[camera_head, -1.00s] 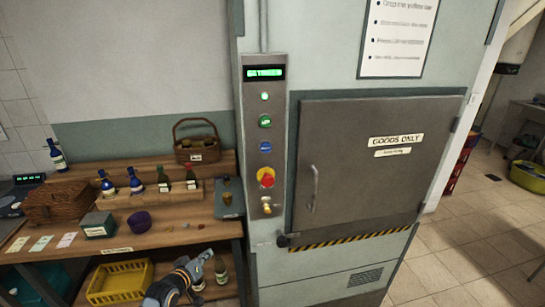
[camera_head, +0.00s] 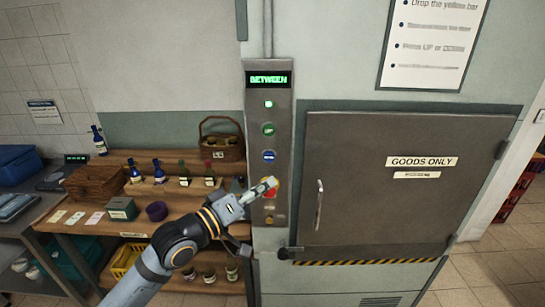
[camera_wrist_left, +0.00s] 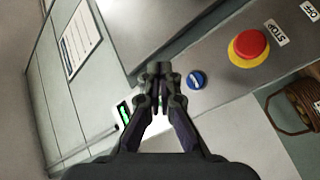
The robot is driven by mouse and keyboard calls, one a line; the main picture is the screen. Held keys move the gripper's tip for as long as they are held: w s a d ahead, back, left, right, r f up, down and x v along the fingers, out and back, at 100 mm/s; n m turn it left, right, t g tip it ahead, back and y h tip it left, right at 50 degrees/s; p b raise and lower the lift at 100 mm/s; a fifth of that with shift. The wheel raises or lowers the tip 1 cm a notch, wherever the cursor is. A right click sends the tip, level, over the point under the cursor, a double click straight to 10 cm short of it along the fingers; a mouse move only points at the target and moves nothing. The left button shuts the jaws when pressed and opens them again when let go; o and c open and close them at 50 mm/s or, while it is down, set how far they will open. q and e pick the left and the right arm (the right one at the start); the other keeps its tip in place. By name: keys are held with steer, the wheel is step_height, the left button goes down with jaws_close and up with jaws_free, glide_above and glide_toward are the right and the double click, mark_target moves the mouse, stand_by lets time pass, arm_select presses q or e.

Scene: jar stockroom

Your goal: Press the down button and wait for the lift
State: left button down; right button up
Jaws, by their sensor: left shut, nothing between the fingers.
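The lift's button panel (camera_head: 257,120) has a lit display (camera_head: 268,79) reading BETWEEN, a small lit lamp, a green UP button (camera_head: 268,129) and a blue button (camera_head: 269,156). The blue button also shows in the left wrist view (camera_wrist_left: 197,80), just right of the fingertips. My left gripper (camera_head: 266,186) is shut and empty, in front of the red stop button, which it partly hides. The red stop button (camera_wrist_left: 250,46) on its yellow ring is clear in the wrist view. The fingers (camera_wrist_left: 160,72) hide the green button there. I see no clear contact. My right gripper is not in view.
The grey GOODS ONLY door (camera_head: 400,190) is closed, with a handle (camera_head: 319,205) and a striped bar (camera_head: 365,261) below. A notice (camera_head: 430,45) hangs above. Left is a wooden bench (camera_head: 190,205) with bottles and baskets. A key switch sits low on the panel.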

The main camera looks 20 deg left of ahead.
mark_target(269, 157)
arm_select(q)
steer(key=shift+w+a+b, duration=0.45)
steer(key=shift+w+b, duration=0.3)
steer(key=shift+w, duration=0.65)
steer(key=shift+w+a+b, duration=0.45)
steer(key=shift+w+b, duration=0.3)
steer(key=shift+w, duration=0.7)
steer(key=shift+w+a+b, duration=0.45)
steer(key=shift+w+b, duration=0.3)
steer(key=shift+w, duration=0.65)
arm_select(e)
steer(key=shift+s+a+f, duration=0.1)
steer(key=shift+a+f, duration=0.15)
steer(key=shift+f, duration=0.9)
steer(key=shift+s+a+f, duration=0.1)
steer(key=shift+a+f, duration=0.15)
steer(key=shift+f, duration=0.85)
arm_select(q)
steer(key=shift+w, duration=0.15)
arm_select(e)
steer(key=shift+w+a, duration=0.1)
arm_select(q)
steer(key=shift+w+a, duration=0.1)
steer(key=shift+w, duration=0.2)
